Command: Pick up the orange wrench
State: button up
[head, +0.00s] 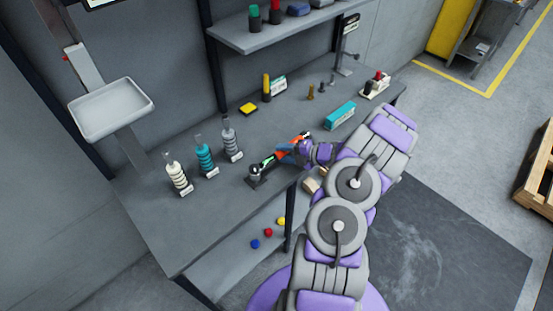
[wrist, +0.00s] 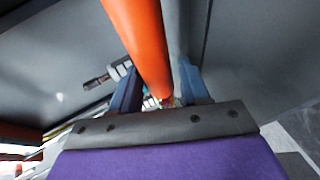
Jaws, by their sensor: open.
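The orange wrench (head: 281,155) is on the grey workbench in the head view, partly covered by my gripper (head: 289,148). In the wrist view a long orange handle (wrist: 146,42) runs between the two blue fingers of my gripper (wrist: 158,68). The fingers stand apart on either side of the handle.
A small grey metal fitting (head: 255,175) stands just left of the wrench. A teal box (head: 340,116) and a yellow block (head: 249,109) lie behind. A shelf (head: 270,36) overhangs the bench's back. The front left bench is clear.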

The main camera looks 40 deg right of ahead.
jog(key=shift+w+a+f, duration=0.1)
jog(key=shift+w+f, duration=0.25)
jog(key=shift+w, duration=0.25)
jog(key=shift+a+r, duration=0.15)
jog(key=shift+a, duration=0.15)
jog(key=shift+c, duration=0.2)
jog(key=shift+a, duration=0.1)
jog(key=c, duration=0.3)
grip_shut()
